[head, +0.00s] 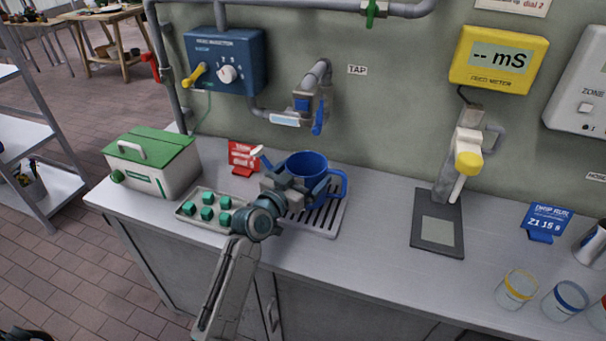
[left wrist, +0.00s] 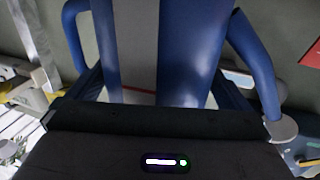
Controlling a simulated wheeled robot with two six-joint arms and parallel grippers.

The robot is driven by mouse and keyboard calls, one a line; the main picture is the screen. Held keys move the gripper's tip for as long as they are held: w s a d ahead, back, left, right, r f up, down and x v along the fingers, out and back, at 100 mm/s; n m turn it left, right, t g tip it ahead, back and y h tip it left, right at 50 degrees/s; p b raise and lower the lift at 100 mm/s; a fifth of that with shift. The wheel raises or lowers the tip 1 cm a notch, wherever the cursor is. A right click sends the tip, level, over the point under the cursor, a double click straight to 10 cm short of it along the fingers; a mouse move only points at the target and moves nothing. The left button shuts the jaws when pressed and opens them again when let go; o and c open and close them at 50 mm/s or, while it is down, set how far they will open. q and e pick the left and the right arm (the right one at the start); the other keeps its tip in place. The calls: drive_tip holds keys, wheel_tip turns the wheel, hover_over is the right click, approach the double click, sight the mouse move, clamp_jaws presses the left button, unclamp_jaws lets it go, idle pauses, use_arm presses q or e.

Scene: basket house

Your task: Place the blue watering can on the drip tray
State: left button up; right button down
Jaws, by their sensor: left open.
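The blue watering can (head: 308,164) is at the drip tray (head: 326,218), a slotted grey metal tray on the counter. Its loop handle points right and its pale spout tip points left. My left gripper (head: 289,187) is at the can's near side, hiding its lower part, so I cannot tell how its base meets the tray. In the left wrist view the can's blue body with a grey band (left wrist: 140,50) fills the space between the fingers of the open left gripper (left wrist: 165,95). My right gripper is not in view.
A tray of green plugs (head: 190,209) and a green-lidded box (head: 155,178) stand left of the can. A red sign (head: 242,155) stands behind. A tap with a blue lever (head: 318,115) hangs above. A dark scale pad (head: 437,232) lies right, with clear counter between.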

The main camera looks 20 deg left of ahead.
use_arm(q)
drive_tip(key=shift+r+p, duration=0.4)
drive_tip(key=shift+r, duration=0.2)
drive_tip(key=v, duration=0.1)
drive_tip(key=b+v, duration=0.1)
drive_tip(key=v, duration=0.1)
drive_tip(key=shift+s+f, duration=0.2)
drive_tip(key=shift+f, duration=0.15)
drive_tip(key=b+v, duration=0.2)
drive_tip(key=v, duration=0.6)
drive_tip(key=shift+s+a+r, duration=0.15)
drive_tip(key=shift+s+r, duration=0.1)
drive_tip(key=shift+s, duration=0.1)
